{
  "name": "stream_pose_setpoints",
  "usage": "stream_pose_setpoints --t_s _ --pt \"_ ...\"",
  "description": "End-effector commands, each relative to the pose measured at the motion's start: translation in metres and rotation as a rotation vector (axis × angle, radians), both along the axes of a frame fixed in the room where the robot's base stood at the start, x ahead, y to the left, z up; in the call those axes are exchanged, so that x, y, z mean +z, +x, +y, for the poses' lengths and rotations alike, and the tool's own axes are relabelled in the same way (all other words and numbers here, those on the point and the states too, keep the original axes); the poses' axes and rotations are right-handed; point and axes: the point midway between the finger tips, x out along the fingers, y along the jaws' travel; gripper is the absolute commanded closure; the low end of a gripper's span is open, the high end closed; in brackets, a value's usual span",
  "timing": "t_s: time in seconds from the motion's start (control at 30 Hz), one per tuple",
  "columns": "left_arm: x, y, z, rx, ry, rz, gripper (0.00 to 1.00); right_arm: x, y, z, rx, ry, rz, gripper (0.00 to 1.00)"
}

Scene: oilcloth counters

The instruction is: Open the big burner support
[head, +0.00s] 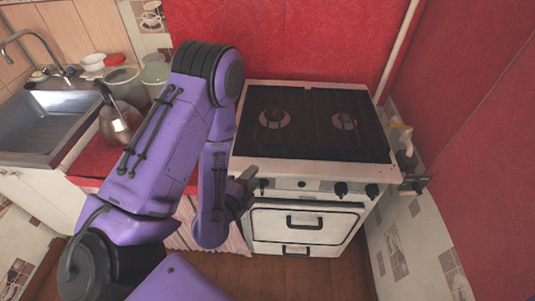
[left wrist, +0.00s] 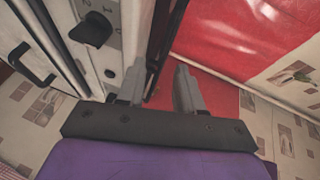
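The white stove (head: 300,173) has a dark top with two round burners. The larger-looking burner (head: 273,118) is on the left, and the dark burner support (head: 290,145) appears to lie flat over the top. My left gripper (head: 243,188) is at the stove's front left corner, by the knobs, partly hidden by my arm. In the left wrist view its two fingers (left wrist: 160,88) are apart, with a dark edge of the stove top (left wrist: 165,40) showing beyond the gap. I cannot tell whether a finger touches it. My right gripper is not in view.
A kettle (head: 117,125), pots (head: 122,80) and a steel sink (head: 40,120) are left of the stove. Knobs (head: 341,189) line the stove front, with one close in the left wrist view (left wrist: 92,28). A red wall (head: 290,40) stands behind.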

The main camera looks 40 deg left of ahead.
Motion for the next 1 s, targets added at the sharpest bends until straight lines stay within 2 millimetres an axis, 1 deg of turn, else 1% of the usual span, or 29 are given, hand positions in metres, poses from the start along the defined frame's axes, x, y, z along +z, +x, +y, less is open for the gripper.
stream_pose_setpoints --t_s 0.07,0.17,0.27,0.3,0.37,0.4,0.5,0.6,0.73,0.97,1.0 --pt "0.005 0.004 0.001 -0.008 0.040 -0.018 0.64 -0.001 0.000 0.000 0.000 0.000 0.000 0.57" --pt "0.002 0.013 0.003 -0.009 0.055 -0.026 0.64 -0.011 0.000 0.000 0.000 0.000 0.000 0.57" --pt "-0.004 0.029 0.006 -0.005 0.051 -0.027 0.64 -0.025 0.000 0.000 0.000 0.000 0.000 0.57" --pt "0.003 0.037 0.007 -0.007 0.050 -0.024 0.64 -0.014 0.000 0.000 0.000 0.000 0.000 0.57" --pt "0.002 0.052 0.009 -0.007 0.050 -0.020 0.64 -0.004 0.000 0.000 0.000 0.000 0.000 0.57" --pt "0.000 0.061 0.011 -0.005 0.050 -0.020 0.64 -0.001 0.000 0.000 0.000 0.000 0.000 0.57" --pt "-0.005 0.080 0.013 -0.007 0.051 -0.018 0.64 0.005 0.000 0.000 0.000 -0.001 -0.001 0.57" --pt "-0.010 0.094 0.015 -0.009 0.050 -0.018 0.64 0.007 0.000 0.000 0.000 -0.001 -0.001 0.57" --pt "-0.013 0.104 0.016 -0.010 0.052 -0.018 0.64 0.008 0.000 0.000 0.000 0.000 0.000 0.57" --pt "-0.014 0.105 0.016 -0.012 0.052 -0.017 0.64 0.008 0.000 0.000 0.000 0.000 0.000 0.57" --pt "-0.014 0.105 0.016 -0.012 0.052 -0.017 0.74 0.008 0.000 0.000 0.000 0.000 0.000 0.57"
